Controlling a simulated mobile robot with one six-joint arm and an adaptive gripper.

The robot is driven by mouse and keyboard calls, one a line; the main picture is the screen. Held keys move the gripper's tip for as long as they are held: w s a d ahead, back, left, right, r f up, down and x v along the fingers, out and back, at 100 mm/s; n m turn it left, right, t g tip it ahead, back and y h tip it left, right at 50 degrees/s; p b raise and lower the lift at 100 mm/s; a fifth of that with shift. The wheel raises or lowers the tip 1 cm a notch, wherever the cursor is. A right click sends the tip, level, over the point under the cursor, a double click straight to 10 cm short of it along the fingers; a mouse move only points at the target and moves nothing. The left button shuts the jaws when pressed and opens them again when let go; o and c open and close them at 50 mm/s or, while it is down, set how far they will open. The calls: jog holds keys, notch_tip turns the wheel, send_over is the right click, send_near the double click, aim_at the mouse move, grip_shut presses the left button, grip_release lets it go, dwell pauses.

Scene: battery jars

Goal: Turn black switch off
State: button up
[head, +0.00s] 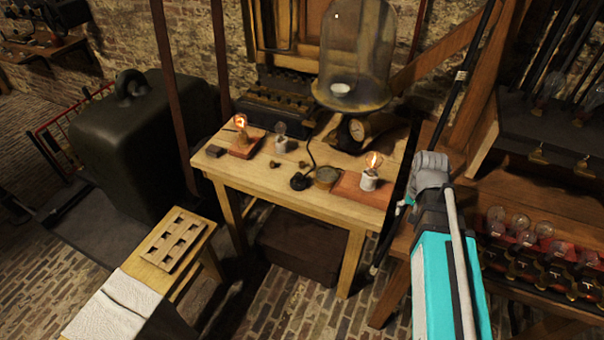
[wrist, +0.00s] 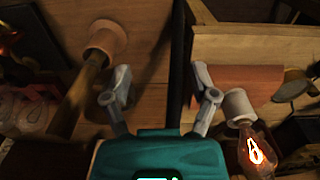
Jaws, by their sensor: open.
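My gripper (head: 431,160) is at the right end of the wooden table in the head view, seen from behind. In the wrist view my gripper (wrist: 162,92) has its two fingers spread apart with nothing held. I cannot tell for sure which thing is the black switch. A small black round base (head: 300,182) with a curved stem stands at the table's front middle, left of my gripper and apart from it. A small dark block (head: 215,151) lies at the table's left end. Neither shows clearly in the wrist view.
The table (head: 225,171) holds a lit lamp (head: 241,133) at left, an unlit bulb (head: 281,142) and a glass bell jar (head: 357,50). Another lit lamp (head: 369,178) on a red base is close to my gripper, also in the wrist view (wrist: 254,150). Shelves with bulbs (head: 520,228) stand right.

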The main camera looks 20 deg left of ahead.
jog(key=w+a+r+m+p, duration=0.1)
jog(key=w+a+r, duration=0.1)
jog(key=w+a, duration=0.5)
jog(key=w+a+r+p, duration=0.1)
jog(key=w+a+p, duration=0.15)
jog(key=a, duration=0.85)
notch_tip(320, 180, up, 2)
jog(key=m+p, duration=0.1)
jog(key=m, duration=0.1)
send_over(299, 174)
jog(key=shift+a, duration=0.1)
jog(key=shift+f, duration=0.1)
notch_tip(299, 174, down, 14)
jog(key=b, duration=1.3)
jog(key=shift+r+b, duration=0.2)
jog(key=shift+b, duration=0.1)
